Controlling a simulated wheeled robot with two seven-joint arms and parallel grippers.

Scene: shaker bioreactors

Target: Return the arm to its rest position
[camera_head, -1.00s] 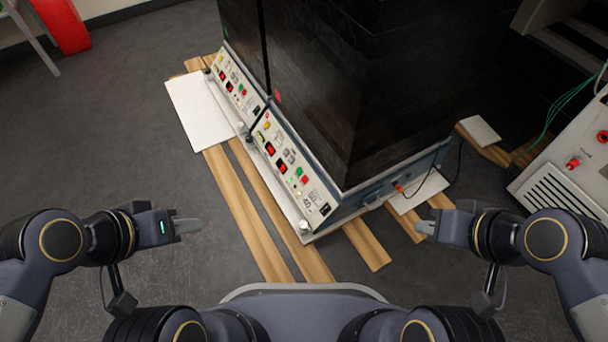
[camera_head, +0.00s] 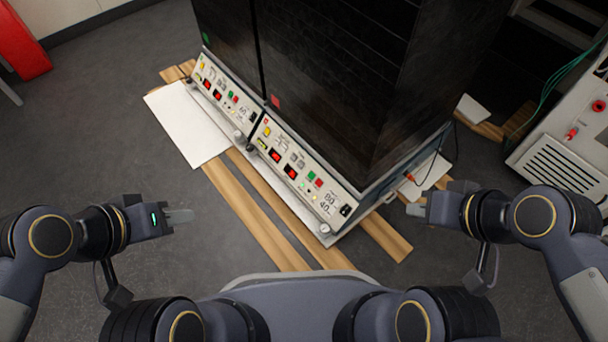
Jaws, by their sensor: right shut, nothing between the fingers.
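My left gripper (camera_head: 180,216) is at the left of the head view, over bare floor, with its fingers pointing right. Its fingers look close together, but I cannot tell whether they are open or shut. My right gripper (camera_head: 414,210) is at the right, pointing left, shut and empty. Both arms are bent and held at about the same height, one on each side of my body. Neither gripper touches anything that I can see.
A dark shaker bioreactor cabinet (camera_head: 330,90) with two control panels (camera_head: 295,165) stands ahead on wooden planks (camera_head: 250,215). A white board (camera_head: 188,122) lies at its left. A grey equipment box (camera_head: 565,150) stands at the right.

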